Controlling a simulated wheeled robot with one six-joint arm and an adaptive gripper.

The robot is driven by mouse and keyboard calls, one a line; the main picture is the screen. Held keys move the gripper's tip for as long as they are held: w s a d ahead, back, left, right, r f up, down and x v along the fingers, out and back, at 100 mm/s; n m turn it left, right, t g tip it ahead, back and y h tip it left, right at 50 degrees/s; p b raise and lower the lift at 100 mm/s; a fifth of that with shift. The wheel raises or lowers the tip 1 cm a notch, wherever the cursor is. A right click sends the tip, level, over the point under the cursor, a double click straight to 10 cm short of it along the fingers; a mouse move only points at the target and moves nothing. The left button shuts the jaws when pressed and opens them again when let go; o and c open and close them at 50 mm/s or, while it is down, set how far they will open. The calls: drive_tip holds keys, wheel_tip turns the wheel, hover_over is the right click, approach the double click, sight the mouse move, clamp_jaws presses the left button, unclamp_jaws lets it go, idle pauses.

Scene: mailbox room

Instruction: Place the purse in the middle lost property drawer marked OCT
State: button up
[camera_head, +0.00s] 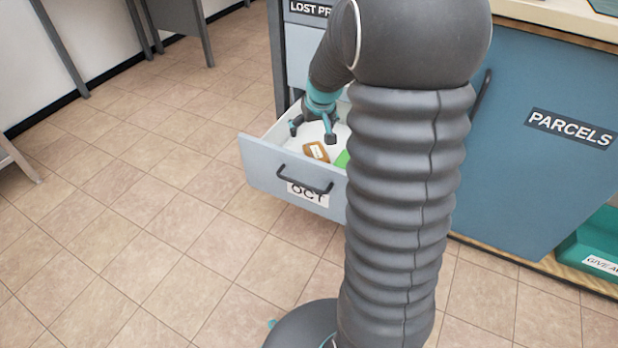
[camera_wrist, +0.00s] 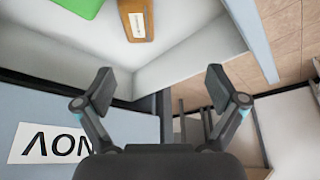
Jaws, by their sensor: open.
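The OCT drawer (camera_head: 265,172) is pulled open, with its OCT label on the front below a dark handle. A small brown item (camera_head: 315,152) with a pale label lies flat on its floor; it may be the purse. It also shows at the top of the wrist view (camera_wrist: 137,20). My gripper (camera_head: 313,131) is open and empty, above the drawer's inner part, behind the brown item in the head view. In the wrist view the spread fingers (camera_wrist: 159,88) have nothing between them.
A green item (camera_head: 342,159) lies beside the brown one, partly hidden by my arm. A NOV label (camera_wrist: 50,144) shows upside down on a blue front. The PARCELS cabinet (camera_head: 545,150) stands at right, above a green bin (camera_head: 592,240). Tiled floor at left is clear.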

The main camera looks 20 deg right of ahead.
drive_tip(key=s+a+r, duration=0.9)
drive_tip(key=s+r, duration=0.1)
drive_tip(key=s, duration=0.2)
drive_tip(key=s+a+r, duration=0.1)
drive_tip(key=s+a, duration=0.1)
drive_tip(key=s, duration=0.6)
drive_tip(key=s+a+r+n+t, duration=0.1)
drive_tip(key=s+a, duration=0.2)
drive_tip(key=s, duration=0.5)
drive_tip(key=shift+s+a, duration=0.3)
drive_tip(key=shift+s, duration=0.05)
